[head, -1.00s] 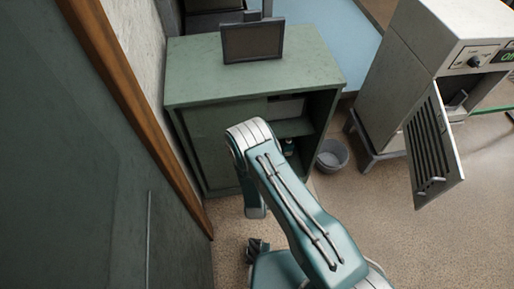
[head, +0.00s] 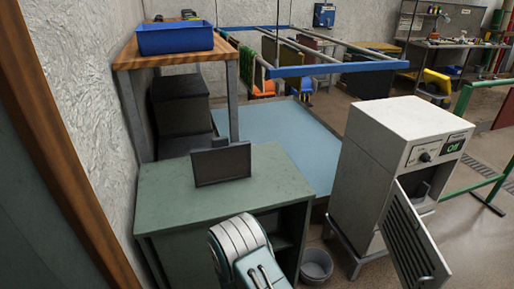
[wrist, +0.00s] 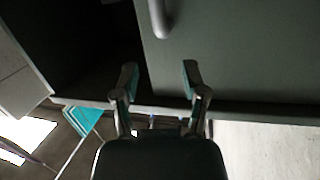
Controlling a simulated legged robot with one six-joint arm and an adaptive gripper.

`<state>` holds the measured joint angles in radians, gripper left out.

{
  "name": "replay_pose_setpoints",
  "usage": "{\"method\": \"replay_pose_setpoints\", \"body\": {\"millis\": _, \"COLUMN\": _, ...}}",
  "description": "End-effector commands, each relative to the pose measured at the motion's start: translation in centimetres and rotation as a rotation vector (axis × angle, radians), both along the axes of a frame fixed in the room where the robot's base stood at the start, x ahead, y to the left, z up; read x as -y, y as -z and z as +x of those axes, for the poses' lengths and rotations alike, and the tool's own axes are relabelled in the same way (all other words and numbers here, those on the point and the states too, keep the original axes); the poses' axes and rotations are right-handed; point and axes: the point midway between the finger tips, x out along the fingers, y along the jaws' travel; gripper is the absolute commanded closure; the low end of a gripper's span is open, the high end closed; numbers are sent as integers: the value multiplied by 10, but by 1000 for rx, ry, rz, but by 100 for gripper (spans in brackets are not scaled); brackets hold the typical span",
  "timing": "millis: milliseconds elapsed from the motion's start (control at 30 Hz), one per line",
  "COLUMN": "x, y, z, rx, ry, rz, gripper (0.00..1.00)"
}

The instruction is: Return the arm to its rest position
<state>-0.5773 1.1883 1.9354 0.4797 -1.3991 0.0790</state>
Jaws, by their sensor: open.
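My gripper (wrist: 160,80) shows in the wrist view with its two fingers apart and nothing between them. It faces a dark green surface with a rounded grey handle (wrist: 158,18), beside a dark opening (wrist: 85,45). I cannot tell how far the fingers are from that surface. In the head view only the top of my arm (head: 245,255) shows at the bottom, in front of the green cabinet (head: 180,195). My gripper is outside the head view.
A monitor (head: 222,164) stands on the cabinet. A grey bin (head: 316,265) and a white machine (head: 390,150) with its slatted door (head: 413,240) open are to the right. A wall (head: 95,110) is close on the left. A blue tub (head: 175,38) sits on a wooden bench behind.

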Motion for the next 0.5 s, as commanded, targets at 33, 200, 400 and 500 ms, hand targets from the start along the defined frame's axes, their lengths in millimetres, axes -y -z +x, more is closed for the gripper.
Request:
{"method": "replay_pose_setpoints", "body": {"millis": 33, "x": 2, "y": -19, "z": 11, "rx": -22, "ry": 4, "rz": 16, "gripper": 43}}
{"method": "replay_pose_setpoints", "body": {"millis": 200, "x": 10, "y": -72, "z": 33, "rx": -119, "ry": 2, "rz": 49, "gripper": 43}}
{"method": "replay_pose_setpoints", "body": {"millis": 400, "x": 26, "y": -134, "z": 43, "rx": -226, "ry": -13, "rz": 72, "gripper": 43}}
{"method": "replay_pose_setpoints", "body": {"millis": 500, "x": 37, "y": -165, "z": 42, "rx": -277, "ry": -23, "rz": 78, "gripper": 43}}
